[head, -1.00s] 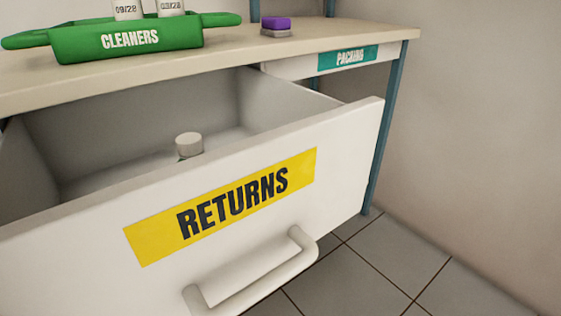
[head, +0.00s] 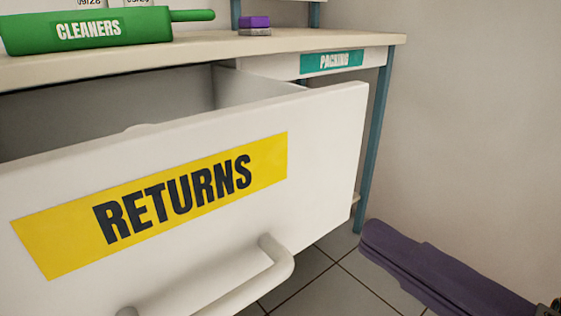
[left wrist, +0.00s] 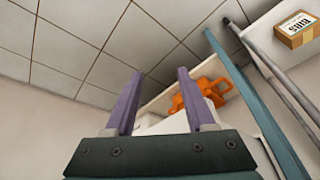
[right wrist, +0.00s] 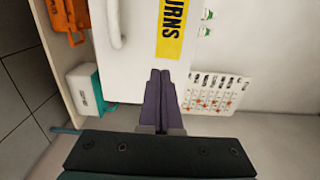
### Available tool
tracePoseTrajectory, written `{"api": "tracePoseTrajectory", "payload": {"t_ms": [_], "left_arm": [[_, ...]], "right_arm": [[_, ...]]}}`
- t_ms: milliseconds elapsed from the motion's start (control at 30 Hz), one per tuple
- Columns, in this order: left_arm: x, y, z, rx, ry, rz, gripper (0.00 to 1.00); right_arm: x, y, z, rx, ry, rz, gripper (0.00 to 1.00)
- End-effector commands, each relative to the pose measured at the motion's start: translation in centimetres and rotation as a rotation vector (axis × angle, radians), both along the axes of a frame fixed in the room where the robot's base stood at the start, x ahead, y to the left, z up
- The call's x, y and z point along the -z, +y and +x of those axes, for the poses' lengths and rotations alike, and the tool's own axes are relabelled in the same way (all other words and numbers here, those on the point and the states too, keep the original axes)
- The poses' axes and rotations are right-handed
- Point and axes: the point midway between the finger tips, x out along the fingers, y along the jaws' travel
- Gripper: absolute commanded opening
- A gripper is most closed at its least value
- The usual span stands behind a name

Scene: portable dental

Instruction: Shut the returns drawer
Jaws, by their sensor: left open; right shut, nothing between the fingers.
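The returns drawer (head: 325,150) stands pulled out from under the bench in the head view. Its white front has a yellow RETURNS label (head: 170,200) and a pale bar handle (head: 262,280). My right gripper (head: 372,235) is at the lower right of the head view, shut and empty, to the right of the drawer front. In the right wrist view its closed fingers (right wrist: 160,78) point toward the drawer front (right wrist: 140,65); contact cannot be told. My left gripper (left wrist: 158,75) is open and empty in the left wrist view.
The bench top (head: 200,48) holds a green CLEANERS tray (head: 150,28) and a purple-topped block (head: 254,24). The PACKING drawer (head: 285,68) is right of the returns drawer. A blue leg (head: 375,140) stands at the bench's right end. Tiled floor (head: 345,290) is clear there.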

Motion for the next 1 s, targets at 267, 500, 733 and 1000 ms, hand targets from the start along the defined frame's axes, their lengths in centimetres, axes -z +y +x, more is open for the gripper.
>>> {"api": "tracePoseTrajectory", "payload": {"t_ms": [267,500,733,1000], "left_arm": [[-1.6,0.0,0.0,0.0,0.0,0.001,0.55],[-1.8,0.0,0.0,0.0,0.0,0.0,0.55],[-1.8,-0.1,0.0,-0.004,0.0,-0.006,0.55],[-1.8,-0.3,0.0,-0.006,0.0,-0.009,0.55]], "right_arm": [[-0.4,3.4,5.0,-0.001,-0.004,0.001,0.0],[-0.1,5.1,7.5,0.0,-0.001,0.001,0.0],[0.0,5.5,8.0,-0.001,0.0,-0.002,0.0],[0.0,5.5,8.0,-0.001,0.0,-0.002,0.0]]}}
